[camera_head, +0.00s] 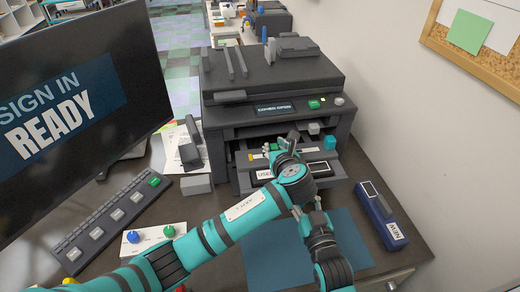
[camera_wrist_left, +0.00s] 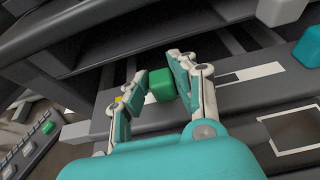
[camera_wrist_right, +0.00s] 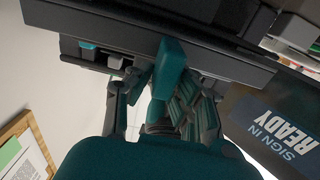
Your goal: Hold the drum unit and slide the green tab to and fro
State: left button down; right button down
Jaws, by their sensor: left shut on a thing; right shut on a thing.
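The drum unit (camera_head: 264,174), a dark bar with a white "USED" label, sits at the open front of the copier (camera_head: 270,80). The left wrist view shows its dark top (camera_wrist_left: 240,105) and the green tab (camera_wrist_left: 160,85). My left gripper (camera_head: 287,143) is shut on the tab, a finger on either side; it also shows in the left wrist view (camera_wrist_left: 162,80). My right gripper (camera_head: 311,205) is low at the copier's front, beside my left wrist, and is shut on the drum unit.
A blue box marked "NEW" (camera_head: 382,214) lies on the desk at right. A blue mat (camera_head: 265,255) lies in front of the copier. A monitor (camera_head: 75,100), a keypad (camera_head: 105,222) and a knob panel (camera_head: 152,238) stand at left. A wall closes the right side.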

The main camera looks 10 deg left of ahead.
pick_arm(q)
jog(key=w+d, duration=0.1)
jog(key=d, duration=0.3)
jog(key=w+d, duration=0.1)
jog(key=d, duration=0.2)
jog(key=shift+w, duration=0.35)
jog(key=c, duration=1.1)
grip_release()
